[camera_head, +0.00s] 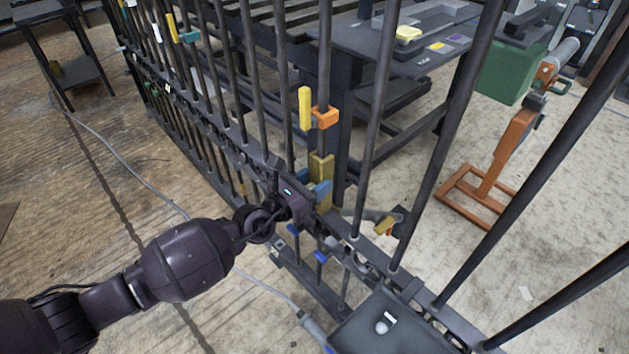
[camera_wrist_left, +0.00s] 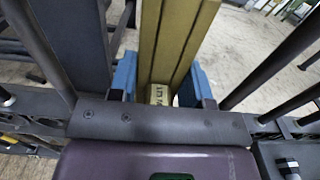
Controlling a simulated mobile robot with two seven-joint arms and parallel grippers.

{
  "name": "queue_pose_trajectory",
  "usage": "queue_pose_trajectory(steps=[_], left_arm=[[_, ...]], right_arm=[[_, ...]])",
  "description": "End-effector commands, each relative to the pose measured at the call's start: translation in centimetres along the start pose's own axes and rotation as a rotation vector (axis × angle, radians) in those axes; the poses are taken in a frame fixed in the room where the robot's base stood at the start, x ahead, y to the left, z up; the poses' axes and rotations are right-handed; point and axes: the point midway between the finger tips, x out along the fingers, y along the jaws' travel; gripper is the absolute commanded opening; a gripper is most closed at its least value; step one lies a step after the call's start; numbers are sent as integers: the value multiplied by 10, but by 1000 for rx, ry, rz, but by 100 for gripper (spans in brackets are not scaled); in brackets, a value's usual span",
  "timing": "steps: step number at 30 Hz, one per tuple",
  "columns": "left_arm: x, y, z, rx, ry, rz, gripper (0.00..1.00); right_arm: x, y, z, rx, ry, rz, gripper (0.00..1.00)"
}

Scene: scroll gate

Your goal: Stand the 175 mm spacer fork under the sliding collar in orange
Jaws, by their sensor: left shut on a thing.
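The orange sliding collar (camera_head: 323,117) sits on a dark upright bar of the gate, with a yellow block (camera_head: 304,108) at its left. The olive-yellow spacer fork (camera_head: 321,168) stands roughly upright below the collar, with a stretch of bare bar showing between them. I cannot tell whether the fork is around the bar or in front of it. My left gripper (camera_head: 318,194) is shut on the fork's lower part. In the left wrist view, the grooved fork (camera_wrist_left: 172,45) stands between my blue fingertips (camera_wrist_left: 160,88); its small lettering is unclear. My right gripper is not seen.
Dark gate bars (camera_head: 372,118) stand close on both sides of the fork. A rail (camera_head: 410,290) runs below, with blue pieces (camera_head: 320,256) near it. An orange stand (camera_head: 485,187) and a grey bench (camera_head: 400,45) are behind the gate. The wooden floor at left is mostly clear.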

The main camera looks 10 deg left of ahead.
Motion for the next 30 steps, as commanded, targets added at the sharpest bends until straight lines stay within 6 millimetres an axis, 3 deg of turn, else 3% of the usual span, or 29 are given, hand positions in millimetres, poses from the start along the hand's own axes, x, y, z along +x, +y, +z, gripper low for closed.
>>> queue_pose_trajectory(steps=[1, 8, 9, 14, 26, 30], left_arm=[[4, 0, 7, 2, -14, 0, 0], [4, 0, 5, 2, -14, 0, 0], [4, 0, 5, 2, -14, 0, 48], [3, 0, 4, 2, -11, 0, 72], [1, 0, -1, 0, -1, -1, 74], [-19, 0, 0, 3, -1, -1, 74]], right_arm=[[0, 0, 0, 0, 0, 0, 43], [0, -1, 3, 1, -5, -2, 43], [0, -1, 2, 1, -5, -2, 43], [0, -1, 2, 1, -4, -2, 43], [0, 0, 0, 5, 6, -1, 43], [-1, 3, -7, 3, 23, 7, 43]])
